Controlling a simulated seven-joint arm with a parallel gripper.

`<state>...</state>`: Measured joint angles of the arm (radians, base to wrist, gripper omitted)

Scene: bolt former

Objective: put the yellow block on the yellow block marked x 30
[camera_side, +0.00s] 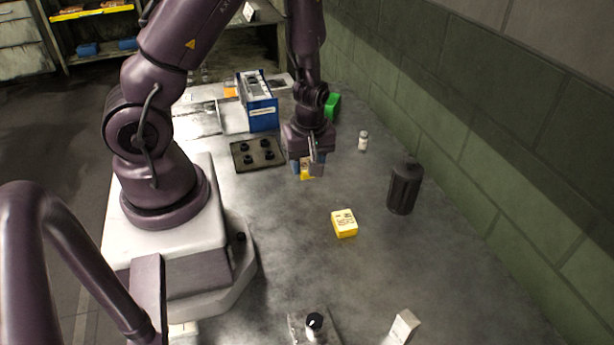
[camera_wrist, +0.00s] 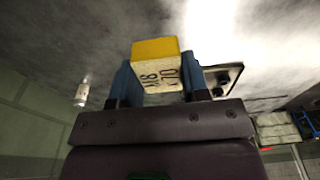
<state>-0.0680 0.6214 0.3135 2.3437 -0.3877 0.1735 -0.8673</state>
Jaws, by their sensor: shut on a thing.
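My gripper (camera_side: 308,168) is shut on a yellow block (camera_side: 306,172), which is partly hidden by the fingers in the side view. In the wrist view the held block (camera_wrist: 156,62) sits between the two blue fingers, with a yellow face and a pale face bearing dark print. A second yellow block (camera_side: 344,223) lies on the table, nearer the side camera and to the right of my gripper. It has a pale top with dark print too small to read for certain. The held block is apart from it.
A dark ribbed canister (camera_side: 404,186) stands right of the table block. A small white bottle (camera_side: 363,141) is behind it. A dark plate with black knobs (camera_side: 257,154) and a blue box (camera_side: 262,114) stand left of my gripper. A white box (camera_side: 404,327) is at the front.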

